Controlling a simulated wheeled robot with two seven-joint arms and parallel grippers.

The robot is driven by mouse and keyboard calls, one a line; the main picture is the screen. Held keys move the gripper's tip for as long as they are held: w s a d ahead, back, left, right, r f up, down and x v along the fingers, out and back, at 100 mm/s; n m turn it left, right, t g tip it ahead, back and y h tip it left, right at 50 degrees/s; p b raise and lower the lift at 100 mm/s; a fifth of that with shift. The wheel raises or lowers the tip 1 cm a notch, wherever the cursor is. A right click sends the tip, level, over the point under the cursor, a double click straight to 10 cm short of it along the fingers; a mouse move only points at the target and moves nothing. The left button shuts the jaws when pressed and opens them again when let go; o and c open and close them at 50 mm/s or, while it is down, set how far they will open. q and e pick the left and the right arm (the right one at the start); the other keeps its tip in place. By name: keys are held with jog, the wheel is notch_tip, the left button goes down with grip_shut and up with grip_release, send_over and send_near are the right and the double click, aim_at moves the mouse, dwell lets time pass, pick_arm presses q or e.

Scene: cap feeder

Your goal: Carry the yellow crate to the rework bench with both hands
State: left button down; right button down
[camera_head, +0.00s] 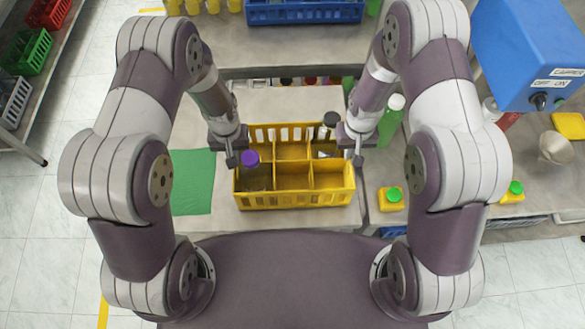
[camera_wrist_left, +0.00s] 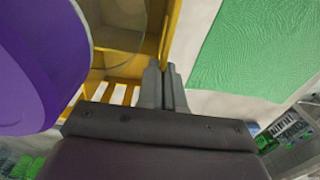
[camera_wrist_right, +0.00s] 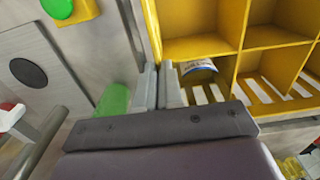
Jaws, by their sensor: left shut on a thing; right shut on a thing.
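The yellow crate (camera_head: 295,200) is a divided box with slotted walls, on the grey bench in front of me. My left gripper (camera_head: 233,160) is shut on its left side wall; this also shows in the left wrist view (camera_wrist_left: 166,82). My right gripper (camera_head: 358,158) is shut on its right side wall, also seen in the right wrist view (camera_wrist_right: 158,85). A purple-capped jar (camera_head: 251,160) stands in a left compartment. A dark-capped bottle (camera_head: 331,120) is at the crate's back right. A labelled container (camera_wrist_right: 198,68) lies in a right compartment. I cannot tell which bench is the rework bench.
A green mat (camera_head: 192,180) lies left of the crate. A green bottle with a white cap (camera_head: 390,122) and a yellow green-capped container (camera_head: 391,198) are close on the right. A blue capper machine (camera_head: 530,50) and a funnel (camera_head: 555,147) stand farther right. A shelf with crates is far left.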

pick_arm(q)
jog(key=shift+w+r, duration=0.1)
jog(key=shift+r, duration=0.05)
pick_arm(e)
jog(key=shift+w+r, duration=0.1)
